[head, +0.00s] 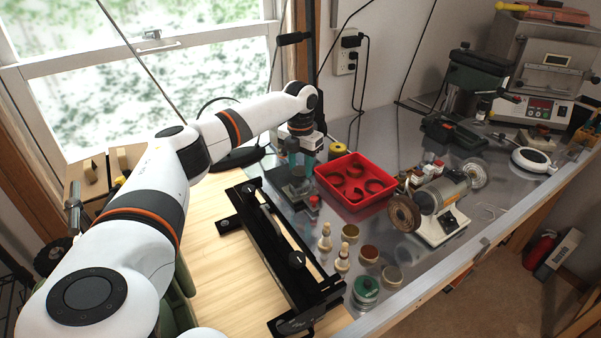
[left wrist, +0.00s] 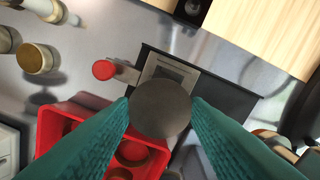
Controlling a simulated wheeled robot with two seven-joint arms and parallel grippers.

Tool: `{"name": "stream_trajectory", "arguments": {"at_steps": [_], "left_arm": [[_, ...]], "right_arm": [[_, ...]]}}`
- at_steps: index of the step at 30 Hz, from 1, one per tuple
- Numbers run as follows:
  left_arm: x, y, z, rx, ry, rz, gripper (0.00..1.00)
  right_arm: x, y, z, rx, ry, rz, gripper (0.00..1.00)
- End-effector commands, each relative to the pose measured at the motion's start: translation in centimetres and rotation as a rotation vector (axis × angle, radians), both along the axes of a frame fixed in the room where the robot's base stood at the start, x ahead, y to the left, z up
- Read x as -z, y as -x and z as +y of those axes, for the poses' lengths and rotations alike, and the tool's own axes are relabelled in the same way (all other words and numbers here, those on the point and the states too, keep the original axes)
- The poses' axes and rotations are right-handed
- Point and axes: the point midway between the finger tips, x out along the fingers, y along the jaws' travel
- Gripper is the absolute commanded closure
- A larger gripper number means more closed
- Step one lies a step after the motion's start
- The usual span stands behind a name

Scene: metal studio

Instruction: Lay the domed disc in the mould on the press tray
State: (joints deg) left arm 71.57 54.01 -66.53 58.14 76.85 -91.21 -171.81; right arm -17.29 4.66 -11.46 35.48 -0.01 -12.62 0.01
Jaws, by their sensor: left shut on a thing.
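My left gripper (left wrist: 161,106) is shut on a dark grey round disc (left wrist: 160,117), held between its teal fingertips. Beneath the disc in the left wrist view lies a dark flat plate, the press tray (left wrist: 232,102), with a grey square mould (left wrist: 172,70) partly covered by the disc. Whether the disc touches the mould cannot be told. In the head view my left gripper (head: 293,152) points down over the press tray (head: 283,178) at the back of the metal bench. The disc is too small to make out there. My right gripper is in neither view.
A red bin (head: 352,206) with dark rings stands right beside the tray. A red knob (left wrist: 103,70) is at the tray's side. A black rail frame (head: 284,255), small pegs (head: 342,258), round tins and a bench grinder (head: 440,198) stand nearer the front.

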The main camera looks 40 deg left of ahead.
Motion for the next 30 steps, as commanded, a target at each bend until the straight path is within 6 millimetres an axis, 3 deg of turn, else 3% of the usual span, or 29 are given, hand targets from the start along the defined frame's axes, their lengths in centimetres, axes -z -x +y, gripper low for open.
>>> {"name": "stream_trajectory", "arguments": {"at_steps": [7, 25, 26, 29, 30], "left_arm": [[3.1, 0.0, 0.0, 0.000, -0.001, 0.003, 0.80], [4.2, 0.0, 0.0, 0.001, -0.001, 0.000, 0.80], [4.0, 0.0, 0.0, 0.001, -0.001, 0.000, 0.53], [4.0, 0.0, 0.0, 0.001, -0.001, 0.001, 0.36], [4.0, 0.0, 0.0, 0.001, -0.001, 0.001, 0.36]], "right_arm": [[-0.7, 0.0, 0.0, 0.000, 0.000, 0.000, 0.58], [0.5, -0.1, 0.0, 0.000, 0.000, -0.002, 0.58], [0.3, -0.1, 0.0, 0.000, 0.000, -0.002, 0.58], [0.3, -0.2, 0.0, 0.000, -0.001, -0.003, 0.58], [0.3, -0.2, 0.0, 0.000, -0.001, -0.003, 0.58]]}}
